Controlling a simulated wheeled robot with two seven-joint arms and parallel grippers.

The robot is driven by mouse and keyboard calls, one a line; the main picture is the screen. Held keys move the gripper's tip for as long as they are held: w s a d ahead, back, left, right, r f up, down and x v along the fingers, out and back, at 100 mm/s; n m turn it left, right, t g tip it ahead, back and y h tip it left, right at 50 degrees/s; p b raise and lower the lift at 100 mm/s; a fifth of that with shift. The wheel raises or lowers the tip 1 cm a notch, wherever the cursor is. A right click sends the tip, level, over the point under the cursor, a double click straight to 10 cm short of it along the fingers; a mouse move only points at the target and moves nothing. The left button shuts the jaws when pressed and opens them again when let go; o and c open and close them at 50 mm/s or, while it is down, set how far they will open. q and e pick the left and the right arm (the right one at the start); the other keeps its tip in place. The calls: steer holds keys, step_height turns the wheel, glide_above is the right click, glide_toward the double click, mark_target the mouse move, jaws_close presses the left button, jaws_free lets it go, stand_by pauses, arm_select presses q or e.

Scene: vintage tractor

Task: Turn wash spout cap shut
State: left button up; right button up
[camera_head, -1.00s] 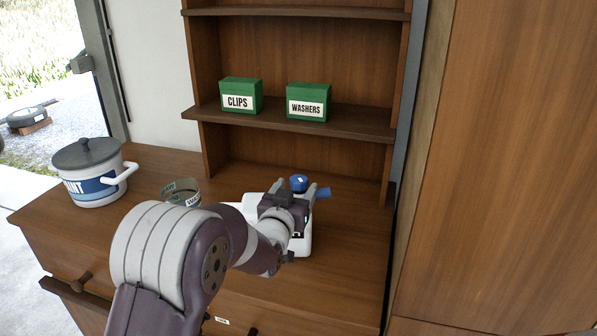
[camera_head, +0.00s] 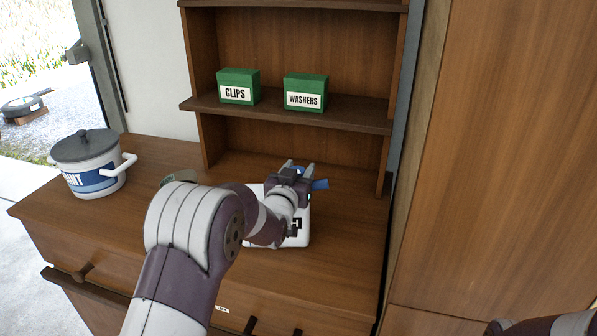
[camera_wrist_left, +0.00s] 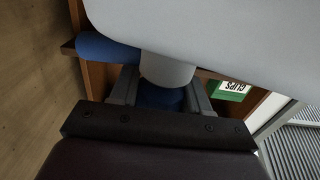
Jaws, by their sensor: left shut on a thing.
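The white wash container (camera_head: 304,228) stands on the wooden counter, mostly covered by my left arm in the head view. My left gripper (camera_head: 300,168) is over its top and shut on the blue spout cap. In the left wrist view the cap (camera_wrist_left: 160,97) sits between the two fingers, against a pale neck (camera_wrist_left: 167,70). A blue bar-like part (camera_head: 320,184) sticks out to the right of the gripper; a blue rounded part (camera_wrist_left: 105,47) also shows in the wrist view. How far the cap is turned cannot be told. My right gripper is not in view.
A lidded white and blue pot (camera_head: 92,168) stands at the counter's left. A round greenish container (camera_head: 180,177) is partly hidden behind my left arm. Green boxes marked CLIPS (camera_head: 238,87) and WASHERS (camera_head: 305,92) sit on the shelf (camera_head: 350,121) above. A tall wooden panel (camera_head: 500,160) rises at the right.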

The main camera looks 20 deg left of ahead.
arm_select(q)
steer(key=shift+f+m+h+b, duration=0.2)
steer(key=shift+m+h+b, duration=0.2)
steer(key=shift+h+b, duration=0.2)
steer(key=shift+r+m+h, duration=0.1)
steer(key=shift+m+h, duration=0.3)
steer(key=shift+h, duration=0.3)
steer(key=shift+d+r+m+g+h+p, duration=0.1)
steer(key=shift+r+m+g+h+p, duration=0.25)
steer(key=shift+m+h, duration=0.65)
steer(key=shift+f+g+h, duration=0.2)
steer(key=shift+g+h, duration=0.15)
steer(key=shift+h, duration=0.45)
steer(key=shift+d, duration=0.1)
steer(key=o, duration=1)
steer(key=shift+s, duration=0.1)
